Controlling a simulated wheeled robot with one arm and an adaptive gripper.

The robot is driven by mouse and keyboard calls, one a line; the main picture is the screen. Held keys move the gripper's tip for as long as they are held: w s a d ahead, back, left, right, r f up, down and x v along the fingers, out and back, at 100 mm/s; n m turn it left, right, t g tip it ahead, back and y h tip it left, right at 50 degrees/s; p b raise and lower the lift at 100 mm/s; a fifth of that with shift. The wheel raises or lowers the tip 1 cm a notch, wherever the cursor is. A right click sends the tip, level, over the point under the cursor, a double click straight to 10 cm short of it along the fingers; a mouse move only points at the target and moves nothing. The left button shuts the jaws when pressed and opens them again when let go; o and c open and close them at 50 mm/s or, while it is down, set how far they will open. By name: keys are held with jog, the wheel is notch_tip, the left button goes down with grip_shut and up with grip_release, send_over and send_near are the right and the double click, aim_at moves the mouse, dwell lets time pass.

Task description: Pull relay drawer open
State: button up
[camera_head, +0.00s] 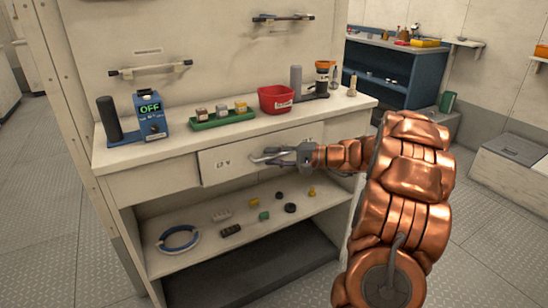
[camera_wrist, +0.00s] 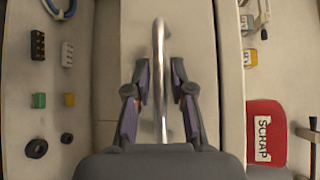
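My gripper (camera_head: 264,157) is at the drawer front, reaching in from the right. In the wrist view my gripper (camera_wrist: 160,70) has one finger on each side of the bar, with small gaps visible on both sides. It is open and does not hold the bar. The head view is too small to show the handle clearly between the fingers.
The worktop (camera_head: 180,148) above holds a blue device reading OFF (camera_head: 150,115), a green tray (camera_head: 222,119) and a red SCRAP bin (camera_head: 276,99). Floor at the left is clear.

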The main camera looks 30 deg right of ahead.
grip_shut()
dwell(0.5)
